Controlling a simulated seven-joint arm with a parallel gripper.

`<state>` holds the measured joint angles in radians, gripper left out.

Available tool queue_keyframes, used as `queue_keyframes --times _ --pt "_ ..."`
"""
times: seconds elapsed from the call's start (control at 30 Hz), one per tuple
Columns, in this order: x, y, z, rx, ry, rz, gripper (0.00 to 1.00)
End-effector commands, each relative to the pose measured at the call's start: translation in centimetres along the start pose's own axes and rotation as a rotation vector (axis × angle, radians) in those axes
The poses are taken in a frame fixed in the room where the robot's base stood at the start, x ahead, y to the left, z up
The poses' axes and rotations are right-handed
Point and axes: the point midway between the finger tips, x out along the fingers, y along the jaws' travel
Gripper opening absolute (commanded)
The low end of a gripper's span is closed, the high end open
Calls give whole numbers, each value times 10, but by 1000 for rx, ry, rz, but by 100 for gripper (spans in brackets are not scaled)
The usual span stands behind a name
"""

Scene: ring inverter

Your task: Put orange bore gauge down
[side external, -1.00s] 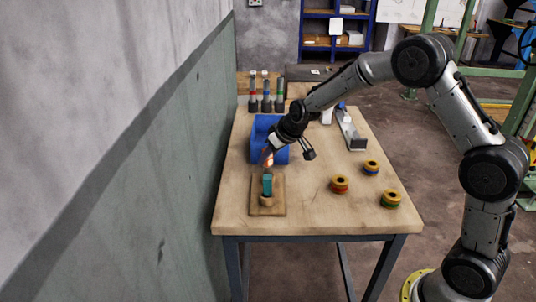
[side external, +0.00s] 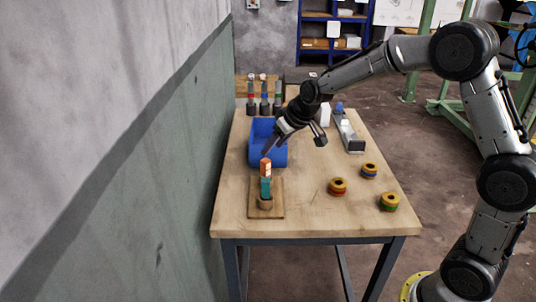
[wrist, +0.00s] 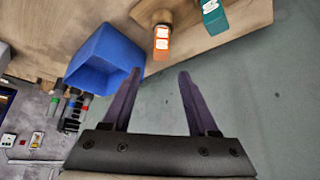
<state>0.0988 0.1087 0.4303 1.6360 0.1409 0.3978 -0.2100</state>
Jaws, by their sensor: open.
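The orange bore gauge (side external: 266,166) stands upright on the wooden board (side external: 276,211), behind the teal gauge (side external: 266,188) in the side view, which hides its lower part. In the wrist view the orange gauge (wrist: 162,42) and the teal gauge (wrist: 213,15) show as separate pieces side by side. My gripper (side external: 269,148) is above and behind the orange gauge, clear of it. In the wrist view its two fingers (wrist: 157,82) are spread with nothing between them.
A blue bin (side external: 268,156) sits just behind the board, close under my gripper. Several dark-based posts (side external: 264,104) stand at the back. The table's front middle is clear.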

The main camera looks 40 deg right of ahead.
Motion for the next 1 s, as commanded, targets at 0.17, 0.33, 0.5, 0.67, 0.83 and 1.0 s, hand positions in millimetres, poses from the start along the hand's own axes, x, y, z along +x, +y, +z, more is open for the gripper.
queue_keyframes --times 0.17,0.33,0.5,0.67,0.83,1.0 --pt "-35 0 -1 -2 4 1 60" --pt "-53 0 0 -1 2 1 60" --pt "-59 0 0 -1 0 0 60" --pt "-73 -3 6 -2 1 -1 60" --pt "-138 -19 48 -8 -11 -9 60" --pt "-206 -34 129 -10 -38 -11 60"
